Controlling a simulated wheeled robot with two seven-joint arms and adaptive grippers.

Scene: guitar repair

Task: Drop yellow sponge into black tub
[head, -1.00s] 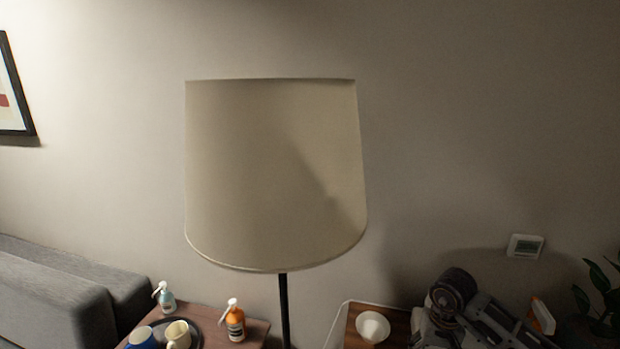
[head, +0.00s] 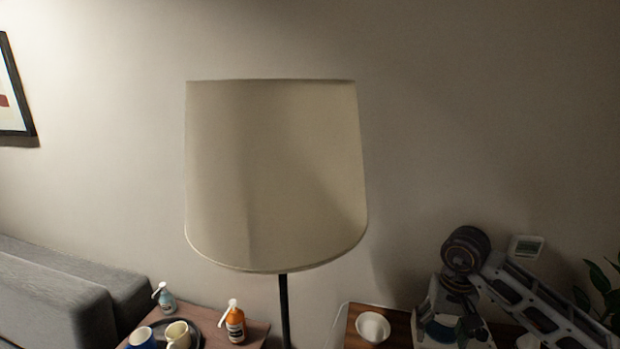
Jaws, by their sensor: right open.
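I see neither a yellow sponge nor a black tub in the head view. My right gripper (head: 455,328) is at the lower right, over the wooden surface on the right, with its arm coming in from the right edge. It is open, and its lower end is close to the bottom edge of the picture. A blue-green patch shows at the gripper, and I cannot tell what it is. My left gripper is not in view.
A large lampshade (head: 275,170) on a thin pole fills the middle. A white bowl (head: 373,327) stands left of my right gripper. On the left table are an orange bottle (head: 235,325), a teal bottle (head: 165,298) and cups. A grey sofa (head: 60,295) and a plant (head: 603,285) flank the scene.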

